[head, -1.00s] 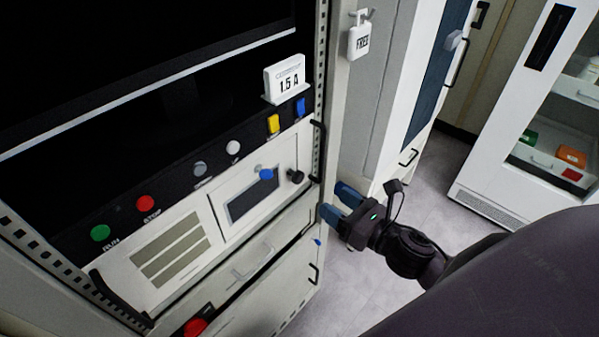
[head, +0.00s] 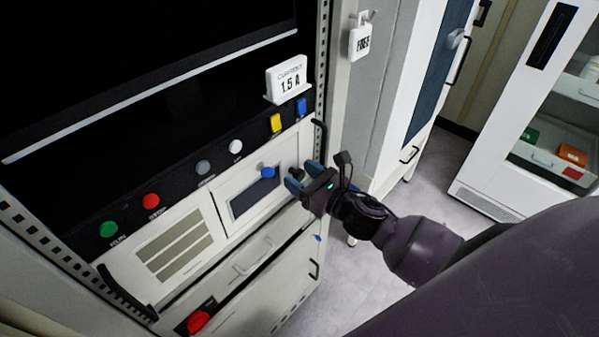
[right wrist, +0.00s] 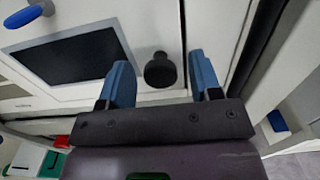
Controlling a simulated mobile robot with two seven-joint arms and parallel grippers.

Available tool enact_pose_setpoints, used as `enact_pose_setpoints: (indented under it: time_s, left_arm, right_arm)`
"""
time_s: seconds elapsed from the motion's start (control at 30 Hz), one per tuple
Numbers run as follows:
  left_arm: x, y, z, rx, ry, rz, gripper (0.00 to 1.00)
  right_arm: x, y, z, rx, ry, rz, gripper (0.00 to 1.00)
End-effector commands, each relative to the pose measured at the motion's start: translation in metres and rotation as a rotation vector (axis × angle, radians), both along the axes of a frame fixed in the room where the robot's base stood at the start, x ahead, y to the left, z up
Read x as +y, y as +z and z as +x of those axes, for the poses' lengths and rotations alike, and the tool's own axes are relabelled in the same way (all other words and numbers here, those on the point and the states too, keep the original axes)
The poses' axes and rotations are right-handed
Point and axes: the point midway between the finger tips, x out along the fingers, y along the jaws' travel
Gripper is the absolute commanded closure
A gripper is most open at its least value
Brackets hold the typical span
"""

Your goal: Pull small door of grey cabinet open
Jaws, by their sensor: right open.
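The small door (head: 228,192) is a pale panel with a dark window (head: 254,197) on the front of the grey cabinet. A blue handle (head: 267,172) sits at its upper edge; it also shows in the right wrist view (right wrist: 24,17). A round black knob (right wrist: 160,70) is at the door's right side. My right gripper (head: 302,177) is open in front of this knob. In the right wrist view, the knob appears between its two blue fingers (right wrist: 160,85), with gaps on both sides. The door looks shut. My left gripper is not in view.
Below the door are a drawer front with a pale handle (head: 253,256) and a red knob (head: 198,321). Coloured buttons and a "1.5 A" sign (head: 287,80) are above. A black side handle (head: 319,137) is close to my gripper. Open floor (head: 355,285) lies right.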

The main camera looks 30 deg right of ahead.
Motion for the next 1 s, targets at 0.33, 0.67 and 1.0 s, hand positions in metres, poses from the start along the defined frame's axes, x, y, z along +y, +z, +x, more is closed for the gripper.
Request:
enact_pose_setpoints:
  time_s: [0.33,0.67,1.0]
  left_arm:
    - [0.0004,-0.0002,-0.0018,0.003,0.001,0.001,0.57]
    - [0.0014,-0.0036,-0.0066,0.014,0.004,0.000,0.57]
    - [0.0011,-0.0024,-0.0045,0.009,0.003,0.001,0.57]
  right_arm:
    - [0.0034,-0.0002,0.0095,0.002,0.000,0.002,0.42]
    - [0.0031,-0.0001,0.0093,0.001,0.000,0.001,0.74]
    - [0.0034,-0.0001,0.0092,0.001,-0.001,0.001,1.00]
